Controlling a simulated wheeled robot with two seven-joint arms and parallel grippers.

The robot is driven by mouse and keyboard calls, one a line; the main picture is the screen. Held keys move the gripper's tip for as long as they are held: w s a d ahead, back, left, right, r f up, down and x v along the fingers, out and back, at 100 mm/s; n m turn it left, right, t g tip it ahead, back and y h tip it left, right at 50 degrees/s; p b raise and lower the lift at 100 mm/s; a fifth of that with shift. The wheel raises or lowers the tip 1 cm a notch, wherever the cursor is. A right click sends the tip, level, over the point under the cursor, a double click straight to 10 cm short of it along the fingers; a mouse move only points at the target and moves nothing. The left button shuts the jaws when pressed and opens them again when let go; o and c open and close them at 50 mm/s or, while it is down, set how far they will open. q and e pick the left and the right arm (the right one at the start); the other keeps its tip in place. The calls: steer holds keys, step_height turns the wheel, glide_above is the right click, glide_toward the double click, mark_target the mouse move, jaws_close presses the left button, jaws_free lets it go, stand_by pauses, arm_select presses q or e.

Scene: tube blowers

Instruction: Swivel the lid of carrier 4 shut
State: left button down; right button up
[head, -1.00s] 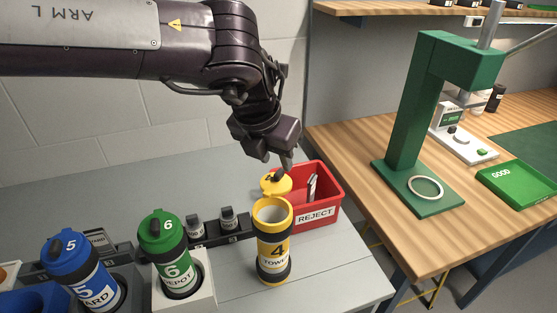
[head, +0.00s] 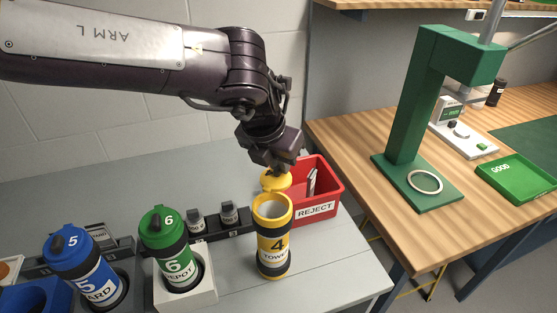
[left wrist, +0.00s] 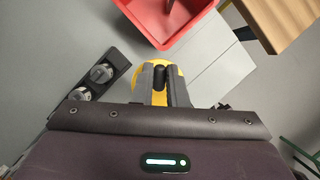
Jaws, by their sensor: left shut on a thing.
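Carrier 4 (head: 273,243) is a yellow and black tube standing upright on the grey table, and its mouth is open. Its yellow lid (head: 276,180) is swung out behind the mouth, toward the red bin. My left gripper (head: 276,170) is over the lid from above, shut on the lid's knob. In the left wrist view the fingers (left wrist: 160,78) close together over the yellow lid (left wrist: 180,88); the carrier's body is mostly hidden there. My right gripper is not in view.
A red REJECT bin (head: 333,194) stands right behind carrier 4. Green carrier 6 (head: 173,245) and blue carrier 5 (head: 84,268) stand in holders to the left. A dark rack (head: 240,229) lies behind. The table is clear to the front right.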

arm_select(q)
steer(key=shift+d, duration=0.1)
steer(key=m, duration=0.2)
steer(key=s+d+m+g+h, duration=0.1)
steer(key=shift+m, duration=0.4)
steer(key=shift+s+d+m+g+h+p, duration=0.15)
steer(key=shift+m+g+h+p, duration=0.05)
steer(key=shift+m, duration=0.35)
steer(key=shift+s+d+m+g+h+p, duration=0.1)
steer(key=shift+s+m+g+h+p, duration=0.1)
steer(key=shift+m, duration=0.35)
steer(key=c, duration=1.4)
jaws_free()
steer(key=shift+c, duration=0.2)
steer(key=shift+r, duration=0.1)
